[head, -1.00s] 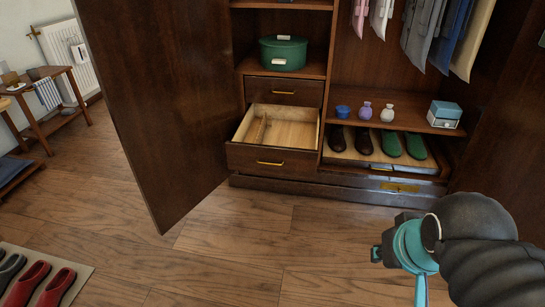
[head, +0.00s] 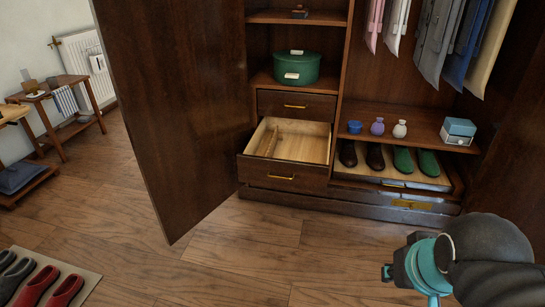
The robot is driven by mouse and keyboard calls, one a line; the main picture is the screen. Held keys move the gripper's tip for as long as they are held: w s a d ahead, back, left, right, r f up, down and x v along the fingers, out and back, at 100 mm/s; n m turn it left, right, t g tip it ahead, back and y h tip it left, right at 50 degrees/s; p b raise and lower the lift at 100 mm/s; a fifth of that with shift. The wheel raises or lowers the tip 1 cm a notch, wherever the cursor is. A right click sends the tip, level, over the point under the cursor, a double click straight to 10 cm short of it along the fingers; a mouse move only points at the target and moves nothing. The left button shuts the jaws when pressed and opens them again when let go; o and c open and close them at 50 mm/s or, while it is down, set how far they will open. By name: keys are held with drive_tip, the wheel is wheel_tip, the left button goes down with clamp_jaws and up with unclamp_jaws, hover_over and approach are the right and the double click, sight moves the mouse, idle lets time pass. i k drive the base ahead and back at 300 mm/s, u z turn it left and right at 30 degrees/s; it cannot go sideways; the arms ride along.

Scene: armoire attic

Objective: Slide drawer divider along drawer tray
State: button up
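The open drawer tray (head: 303,148) sticks out of the lower left part of the armoire in the head view. Its inside is pale wood and its dark front has a brass handle. The drawer divider (head: 273,140), a thin light-brown wooden strip, stands inside near the tray's left side and runs from front to back. My arm is at the lower right, on the floor side of the armoire, well apart from the drawer. My gripper (head: 435,297) shows only in part, dark and teal, cut off by the bottom edge. Its fingertips are not clear, so its opening cannot be told.
The open armoire door (head: 175,110) stands left of the drawer. A shut drawer (head: 297,105) and a green pot (head: 297,68) are above it. A shoe shelf (head: 390,175) lies to the right, below small vases (head: 377,126). Floor (head: 270,240) in front is clear.

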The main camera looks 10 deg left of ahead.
sight(272, 148)
drive_tip(key=z, duration=0.25)
drive_tip(key=i, duration=1.15)
drive_tip(key=u, duration=2.7)
drive_tip(key=i, duration=1.45)
drive_tip(key=z, duration=0.3)
